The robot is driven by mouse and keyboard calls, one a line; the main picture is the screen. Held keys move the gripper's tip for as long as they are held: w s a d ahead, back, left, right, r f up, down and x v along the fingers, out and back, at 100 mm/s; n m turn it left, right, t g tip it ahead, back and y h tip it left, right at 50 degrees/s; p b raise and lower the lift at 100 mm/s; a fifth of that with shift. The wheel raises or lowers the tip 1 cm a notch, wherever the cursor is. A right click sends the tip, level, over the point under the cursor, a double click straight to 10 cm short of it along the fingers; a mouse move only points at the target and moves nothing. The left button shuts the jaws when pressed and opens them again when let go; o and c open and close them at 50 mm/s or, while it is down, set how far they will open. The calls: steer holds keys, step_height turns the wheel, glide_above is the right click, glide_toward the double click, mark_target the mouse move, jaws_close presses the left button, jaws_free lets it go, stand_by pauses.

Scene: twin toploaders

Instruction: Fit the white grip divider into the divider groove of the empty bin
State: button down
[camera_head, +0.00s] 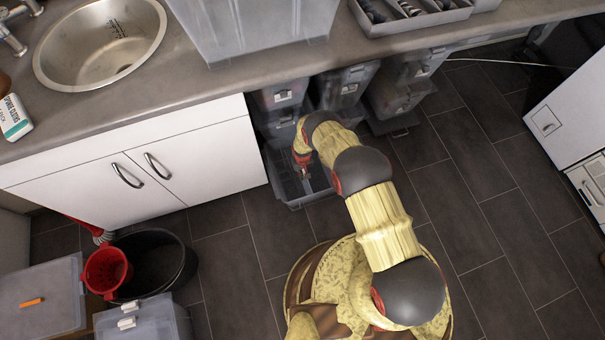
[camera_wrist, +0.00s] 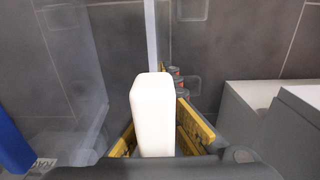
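The white grip of the divider (camera_wrist: 152,112) stands upright in the middle of the wrist view, between the yellow fingers of my gripper (camera_wrist: 160,130). The fingers appear closed on it, and its lower part is hidden. In the head view my gripper (camera_head: 303,163) points down over an open grey bin (camera_head: 296,204) on the floor under the counter. My arm covers part of this bin. A clear wall with a pale upright edge (camera_wrist: 151,40) shows behind the grip in the wrist view. I cannot make out the groove or whether the divider touches it.
Stacked grey bins (camera_head: 345,85) stand behind under the counter, with a white cabinet (camera_head: 150,175) to the left. A black tub (camera_head: 165,265) with a red bucket (camera_head: 107,270) and lidded boxes (camera_head: 40,295) are at lower left. Floor (camera_head: 450,190) is clear to the right.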

steer(key=shift+f, duration=0.95)
steer(key=c, duration=2)
jaws_free()
steer(key=shift+o, duration=0.2)
step_height(320, 180, up, 12)
